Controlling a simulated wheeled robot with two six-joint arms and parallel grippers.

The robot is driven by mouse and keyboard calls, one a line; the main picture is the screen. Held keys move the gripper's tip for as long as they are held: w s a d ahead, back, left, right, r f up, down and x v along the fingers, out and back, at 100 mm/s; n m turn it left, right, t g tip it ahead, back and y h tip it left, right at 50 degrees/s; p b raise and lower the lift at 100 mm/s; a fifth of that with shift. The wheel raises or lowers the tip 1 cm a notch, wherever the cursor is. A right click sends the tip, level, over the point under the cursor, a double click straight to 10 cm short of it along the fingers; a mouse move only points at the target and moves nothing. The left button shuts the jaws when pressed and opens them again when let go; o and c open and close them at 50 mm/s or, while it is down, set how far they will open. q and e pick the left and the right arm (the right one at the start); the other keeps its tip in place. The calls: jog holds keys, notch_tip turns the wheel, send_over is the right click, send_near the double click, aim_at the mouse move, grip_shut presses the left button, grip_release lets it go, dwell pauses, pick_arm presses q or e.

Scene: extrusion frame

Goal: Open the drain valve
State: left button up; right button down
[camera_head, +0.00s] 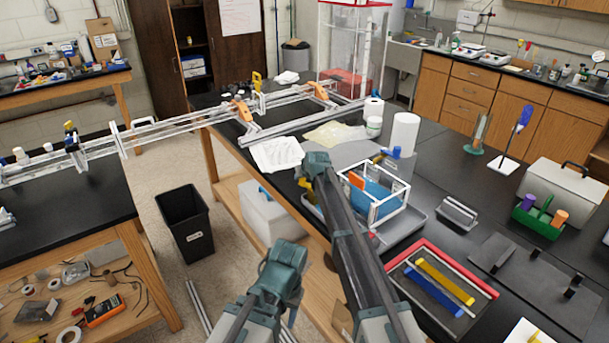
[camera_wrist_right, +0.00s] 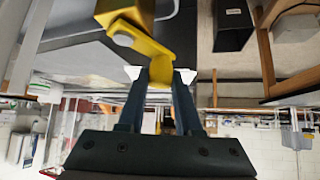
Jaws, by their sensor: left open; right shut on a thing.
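The yellow valve handle (camera_wrist_right: 143,42), a bent lever with a pale round bolt head, fills the top middle of the right wrist view. My right gripper (camera_wrist_right: 160,76) is shut on its lower end. In the head view, a bit of yellow (camera_head: 306,183) shows beside my right arm, at the left side of a white-framed box (camera_head: 376,217) with a blue vessel (camera_head: 372,190) in it. My right gripper's fingers are hidden there. My left gripper (camera_head: 284,257) is low in front of the bench, open, empty and away from the valve.
The framed box stands in a grey tray (camera_head: 412,226) on the black bench. A red-edged tray (camera_head: 437,285) with yellow and blue strips lies to the right. A black bin (camera_head: 187,222) stands on the floor at the left. An extrusion frame (camera_head: 190,122) bridges the benches.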

jog(key=shift+s+a+n+g+y, duration=0.1)
jog(key=shift+s+n+g+y, duration=0.6)
jog(key=shift+n, duration=0.6)
jog(key=shift+s+a+n+g+y, duration=0.1)
jog(key=shift+s+n+g+y, duration=0.4)
jog(key=shift+n+y, duration=0.6)
jog(key=shift+s+n+g+y, duration=0.55)
jog(key=shift+n+g+y, duration=0.05)
jog(key=shift+n, duration=0.9)
jog(key=shift+s, duration=0.1)
jog(key=c, duration=0.6)
grip_release()
